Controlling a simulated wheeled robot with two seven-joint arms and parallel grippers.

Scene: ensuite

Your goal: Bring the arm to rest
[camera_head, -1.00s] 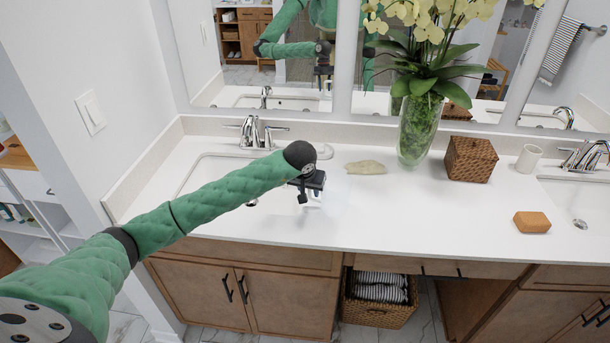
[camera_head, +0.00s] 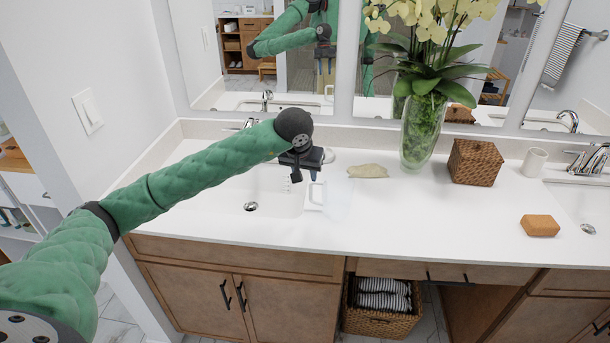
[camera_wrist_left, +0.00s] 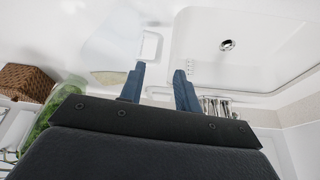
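My left arm reaches in from the left over the counter in the head view. Its left gripper (camera_head: 306,177) hangs above the right rim of the left sink, pointing down. In the left wrist view its two blue fingers (camera_wrist_left: 159,74) stand apart with nothing between them. A small white rectangular item (camera_head: 315,196) is below the gripper at the sink's edge; it also shows in the left wrist view (camera_wrist_left: 150,46), beyond the fingertips and apart from them. My right gripper is not in view.
The left sink (camera_head: 225,195) lies under the forearm, its faucet largely hidden. Right of the gripper are a pale flat item (camera_head: 367,171), a glass vase with flowers (camera_head: 421,132), a wicker box (camera_head: 474,161), a white cup (camera_head: 534,161) and an orange-brown block (camera_head: 540,225). The front middle counter is clear.

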